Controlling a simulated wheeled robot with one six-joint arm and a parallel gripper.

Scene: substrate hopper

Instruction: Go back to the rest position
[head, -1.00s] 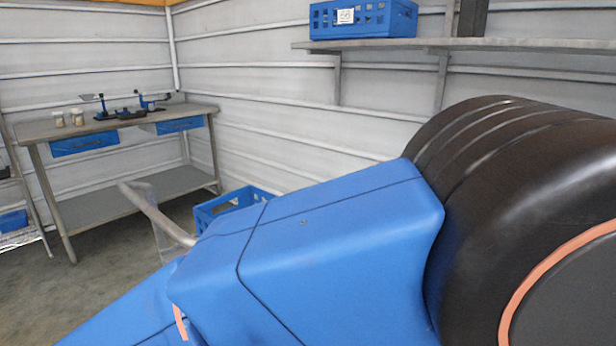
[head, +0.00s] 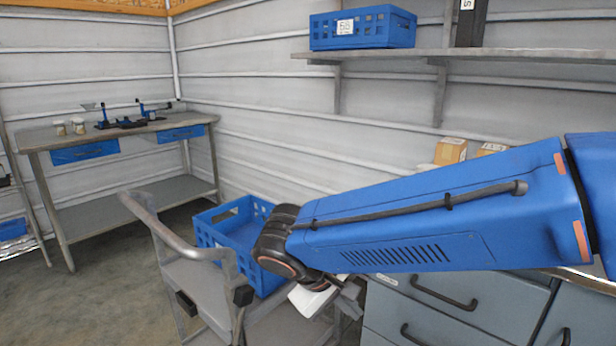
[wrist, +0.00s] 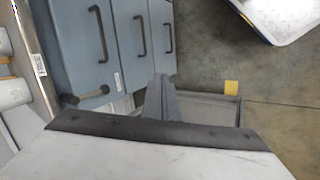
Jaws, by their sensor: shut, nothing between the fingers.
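My gripper (head: 350,298) hangs at the end of my blue arm, at the lower middle of the head view. It is in front of the grey drawer cabinet (head: 450,300) and beside the grey cart (head: 195,285). In the wrist view the dark fingers of my gripper (wrist: 160,100) are together, with nothing seen held between them. Part of the gripper is hidden behind my arm's wrist in the head view.
A blue crate (head: 210,232) stands on the cart, close to my wrist. A workbench (head: 125,133) with jars and a balance stands at the back left. A wall shelf (head: 470,55) carries another blue crate (head: 362,28). Cardboard boxes (head: 450,151) sit behind my arm. Floor is clear at left.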

